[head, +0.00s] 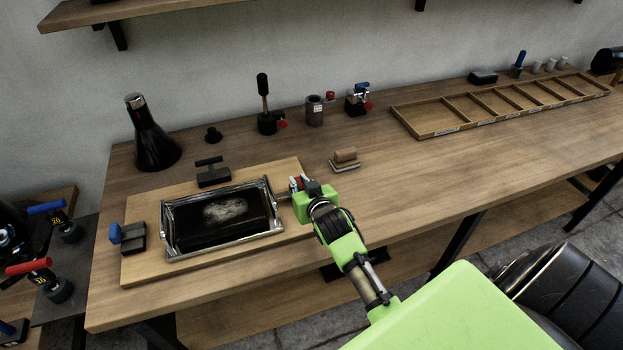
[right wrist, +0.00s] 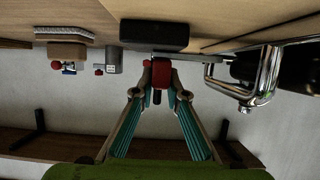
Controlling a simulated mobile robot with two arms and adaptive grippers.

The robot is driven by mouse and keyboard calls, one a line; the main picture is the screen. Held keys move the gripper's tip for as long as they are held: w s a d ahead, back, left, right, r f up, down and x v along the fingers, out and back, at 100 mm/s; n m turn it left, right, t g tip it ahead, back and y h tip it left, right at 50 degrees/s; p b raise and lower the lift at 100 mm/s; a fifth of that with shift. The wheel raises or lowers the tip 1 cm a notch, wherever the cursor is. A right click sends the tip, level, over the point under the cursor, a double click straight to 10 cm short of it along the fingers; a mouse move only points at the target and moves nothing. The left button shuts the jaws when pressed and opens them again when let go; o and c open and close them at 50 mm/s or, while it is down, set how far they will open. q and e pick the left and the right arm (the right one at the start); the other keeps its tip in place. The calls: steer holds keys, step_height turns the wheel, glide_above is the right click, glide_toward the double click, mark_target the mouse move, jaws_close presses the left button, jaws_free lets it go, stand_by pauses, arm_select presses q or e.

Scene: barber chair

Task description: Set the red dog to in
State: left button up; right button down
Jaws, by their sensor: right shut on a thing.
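The red dog (right wrist: 161,72) is a small red block at the end of a grey bar beside the chrome frame (right wrist: 266,82). My right gripper (right wrist: 160,84) is shut on it, with a fingertip on each side. In the head view the right gripper (head: 298,186) is at the right side of the chrome frame (head: 277,211), and only a bit of the red dog (head: 297,181) shows past it. The frame surrounds a black pad (head: 190,231) with a pale worn patch and lies on a wooden board (head: 145,271). My left gripper is not seen.
A black block with a blue piece (head: 115,233) is at the board's left, and a black clamp-like block (head: 213,174) behind the frame. A brush (head: 345,158), black bottle (head: 152,140), lever tool (head: 265,112) and compartment tray (head: 440,131) stand farther back. The bench's right front is clear.

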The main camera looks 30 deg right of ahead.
steer(key=shift+w+a, duration=0.1)
steer(key=shift+a, duration=0.3)
steer(key=c, duration=2)
jaws_free()
steer(key=shift+a, duration=0.1)
steer(key=shift+s, duration=0.2)
steer(key=v, duration=1.1)
steer(key=shift+s+a+r, duration=0.15)
steer(key=shift+s+r, duration=0.05)
